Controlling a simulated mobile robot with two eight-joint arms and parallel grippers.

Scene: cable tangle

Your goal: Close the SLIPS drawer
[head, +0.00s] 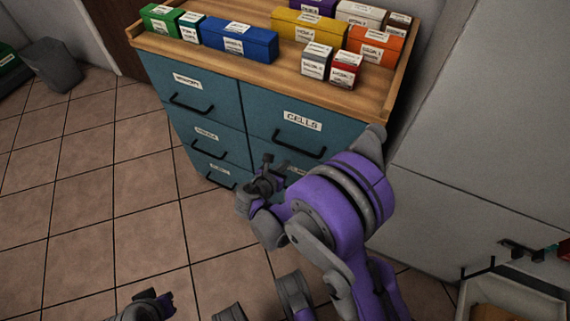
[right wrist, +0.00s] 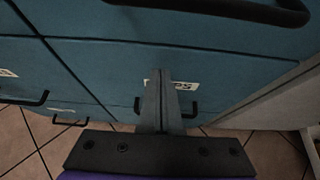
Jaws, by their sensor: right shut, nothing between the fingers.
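A teal cabinet (head: 200,110) has labelled drawers with black handles. The SLIPS drawer (head: 296,171) is under the CELLS drawer (head: 302,121); my right arm and gripper hide most of it in the head view. In the right wrist view the SLIPS drawer front (right wrist: 100,65) spans the middle, its label partly covered by my fingers. It looks about flush with its neighbours, but I cannot tell exactly. My right gripper (head: 268,160) is shut and empty in front of this drawer, and its fingers (right wrist: 158,75) show together; contact is unclear. My left gripper (head: 158,300) is at the bottom edge, its jaws unclear.
Several coloured boxes, such as a blue one (head: 240,40), stand on the wooden top (head: 170,47). A pale wall or panel (head: 470,190) rises on the right. A white bin (head: 510,298) is at lower right. The tiled floor (head: 90,200) on the left is clear.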

